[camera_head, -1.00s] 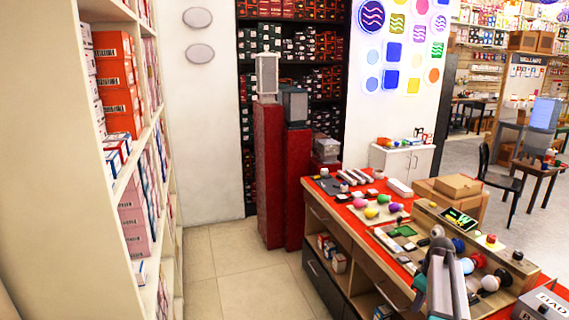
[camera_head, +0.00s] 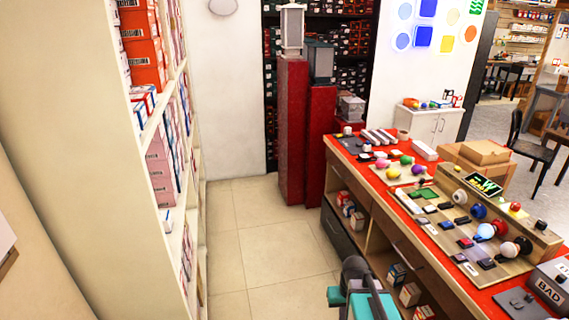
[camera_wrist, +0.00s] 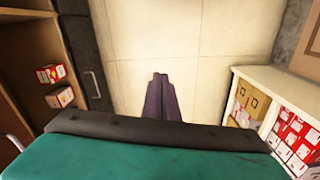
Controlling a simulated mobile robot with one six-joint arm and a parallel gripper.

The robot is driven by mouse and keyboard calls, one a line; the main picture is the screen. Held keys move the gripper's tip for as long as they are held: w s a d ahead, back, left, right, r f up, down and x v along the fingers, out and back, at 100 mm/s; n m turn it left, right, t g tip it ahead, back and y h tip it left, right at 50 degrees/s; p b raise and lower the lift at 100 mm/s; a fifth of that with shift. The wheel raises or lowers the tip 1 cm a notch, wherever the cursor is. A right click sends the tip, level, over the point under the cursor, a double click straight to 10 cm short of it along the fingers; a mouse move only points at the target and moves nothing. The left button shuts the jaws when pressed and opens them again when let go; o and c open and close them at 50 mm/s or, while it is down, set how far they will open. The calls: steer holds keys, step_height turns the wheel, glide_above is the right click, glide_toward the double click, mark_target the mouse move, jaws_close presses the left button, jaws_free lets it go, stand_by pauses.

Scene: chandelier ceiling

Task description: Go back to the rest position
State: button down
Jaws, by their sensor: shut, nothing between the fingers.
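My gripper (camera_wrist: 160,78) shows in the wrist view as two dark fingers pressed together, shut and empty. It points out over the tiled floor (camera_wrist: 205,50). In the head view, my teal and dark grey arm is at the bottom, left of the long counter (camera_head: 408,200) and over the floor. The fingers cannot be made out in the head view.
The red-topped counter holds bulbs, small blocks, a lit sign (camera_head: 484,185) and a grey "BAD" box (camera_head: 550,288). A tall white shelf (camera_head: 150,190) stands at left. Red pedestals (camera_head: 292,130) stand at the back. Floor between shelf and counter is clear.

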steer(key=s+a+f+g+b, duration=0.1)
steer(key=s+f+g, duration=0.2)
steer(key=s+f, duration=0.8)
steer(key=s+a+f+g+b, duration=0.1)
steer(key=s+f+g+b, duration=0.1)
steer(key=s+f, duration=0.9)
steer(key=s+g, duration=0.1)
steer(key=s, duration=0.5)
steer(key=shift+s+a+f+m, duration=0.15)
steer(key=shift+a+f+m, duration=0.05)
steer(key=shift+a+m, duration=0.1)
steer(key=shift+d, duration=0.1)
